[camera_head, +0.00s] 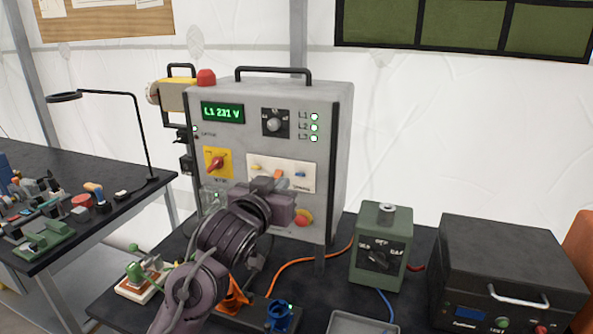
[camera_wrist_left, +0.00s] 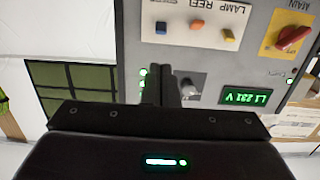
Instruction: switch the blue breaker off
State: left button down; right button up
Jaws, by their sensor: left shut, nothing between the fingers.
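The blue breaker (camera_head: 301,174) is a small lever at the right end of a white plate (camera_head: 308,185) on the front of a grey cabinet (camera_head: 335,120). A yellow lever (camera_head: 255,167) is at the plate's left end and an orange one is between them. In the left wrist view the picture is turned over, and the blue breaker (camera_wrist_left: 161,28) is at the plate's left end. I cannot tell which way its lever is set. My left gripper (camera_head: 278,181) is shut and empty, in front of the plate's lower part. Its fingers also show in the wrist view (camera_wrist_left: 168,80), apart from the blue breaker.
A green box (camera_head: 381,248) and a black unit (camera_head: 510,265) stand to the right. Cables and sockets lie in front.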

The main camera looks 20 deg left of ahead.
aim_at(300, 174)
pick_arm(q)
jog(key=w+p, duration=0.1)
jog(key=w, duration=0.1)
jog(key=w+p, duration=0.1)
jog(key=w, duration=0.2)
jog(key=w+p, duration=0.1)
jog(key=w, duration=0.2)
jog(key=shift+w+d+f, duration=0.1)
jog(key=shift+w+f, duration=0.05)
jog(key=shift+f, duration=0.2)
jog(key=shift+w+f, duration=0.15)
jog(key=shift+w, duration=0.7)
